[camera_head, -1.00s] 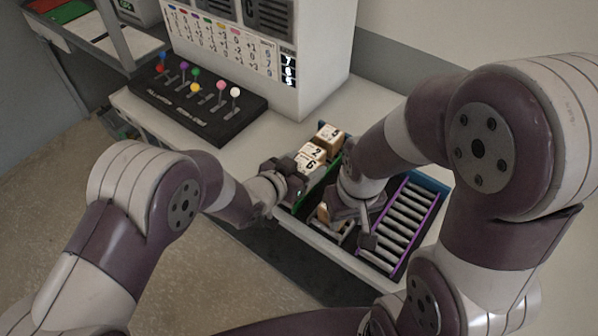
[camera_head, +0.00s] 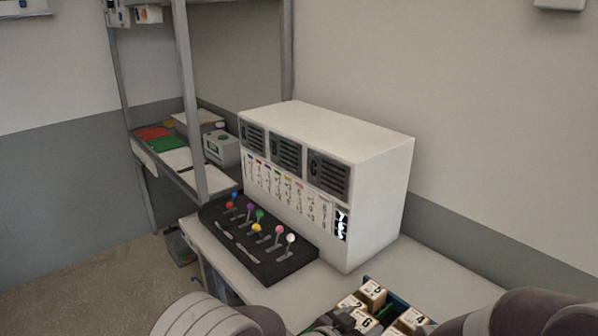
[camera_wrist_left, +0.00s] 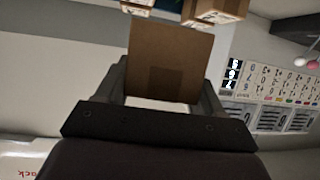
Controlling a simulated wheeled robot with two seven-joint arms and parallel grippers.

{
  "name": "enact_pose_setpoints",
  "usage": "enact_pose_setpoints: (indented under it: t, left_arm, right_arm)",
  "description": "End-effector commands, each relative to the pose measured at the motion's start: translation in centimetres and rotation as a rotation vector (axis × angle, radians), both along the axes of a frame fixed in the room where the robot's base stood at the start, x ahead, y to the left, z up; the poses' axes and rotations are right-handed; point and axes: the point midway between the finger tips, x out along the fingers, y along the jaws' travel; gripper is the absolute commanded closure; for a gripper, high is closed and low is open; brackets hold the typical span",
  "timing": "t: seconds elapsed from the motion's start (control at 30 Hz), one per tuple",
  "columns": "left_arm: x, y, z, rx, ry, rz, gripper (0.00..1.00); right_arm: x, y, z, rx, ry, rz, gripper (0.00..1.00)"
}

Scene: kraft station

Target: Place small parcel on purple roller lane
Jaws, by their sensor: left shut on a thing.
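Several small tan parcels with white number labels sit together at the bottom edge of the head view, such as one marked 5 (camera_head: 373,291) and one marked 4 (camera_head: 412,318). My left gripper (camera_wrist_left: 165,85) is shut on a brown cardboard parcel (camera_wrist_left: 170,58), which sits between its two fingers in the left wrist view. In the head view only a dark part of this gripper shows, beside a parcel marked 6 (camera_head: 365,322); I cannot tell which number is held. The purple roller lane is out of view. My right gripper is out of view below the frame.
A white cabinet (camera_head: 375,190) with vents and a number chart stands on the pale worktop (camera_head: 435,285). A black lever panel (camera_head: 262,252) with coloured knobs lies before it. A grey shelf post (camera_head: 187,100) and coloured trays stand behind to the left.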

Motion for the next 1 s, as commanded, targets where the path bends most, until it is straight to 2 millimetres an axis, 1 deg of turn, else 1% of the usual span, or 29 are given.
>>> enact_pose_setpoints:
  t: [0.17,0.27,0.3,0.37,0.4,0.5,0.6,0.7,0.8,0.87,0.9,0.97,1.0]
  left_arm:
    - [0.9,6.0,-2.8,0.003,0.005,0.146,0.64]
    - [1.3,11.1,-4.9,0.003,0.005,0.27,0.64]
    - [1.2,13.6,-5.9,0.005,0.006,0.329,0.64]
    - [0.8,17.4,-7.4,0.005,0.007,0.421,0.64]
    - [0.4,19.9,-8.4,0.004,0.006,0.482,0.64]
    - [-1.1,25.3,-10.7,0.005,0.005,0.616,0.64]
    - [-2.6,28.9,-12.3,0.002,0.003,0.707,0.64]
    - [-3.2,31.2,-12.9,0.0,-0.002,0.763,0.64]
    - [-3.1,32.1,-12.9,0.0,-0.002,0.787,0.64]
    - [-3.1,32.1,-12.9,0.0,-0.001,0.786,0.64]
    - [-3.1,31.7,-12.9,0.0,-0.001,0.778,0.64]
    - [-3.1,30.8,-12.8,-0.001,-0.002,0.752,0.64]
    - [-2.9,29.8,-12.6,-0.001,-0.003,0.727,0.64]
  right_arm:
    - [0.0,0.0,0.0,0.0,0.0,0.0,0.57]
    - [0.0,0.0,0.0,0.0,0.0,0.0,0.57]
    - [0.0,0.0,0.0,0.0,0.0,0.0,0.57]
    - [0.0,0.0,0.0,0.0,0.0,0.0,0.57]
    - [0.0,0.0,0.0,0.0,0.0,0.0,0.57]
    - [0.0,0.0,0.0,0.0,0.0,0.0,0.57]
    - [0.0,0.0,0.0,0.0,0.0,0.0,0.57]
    - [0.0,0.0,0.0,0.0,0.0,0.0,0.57]
    - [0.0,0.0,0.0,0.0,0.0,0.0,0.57]
    - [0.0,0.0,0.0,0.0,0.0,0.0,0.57]
    - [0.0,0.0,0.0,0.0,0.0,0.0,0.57]
    - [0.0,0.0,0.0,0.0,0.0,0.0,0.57]
    - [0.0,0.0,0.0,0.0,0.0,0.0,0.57]
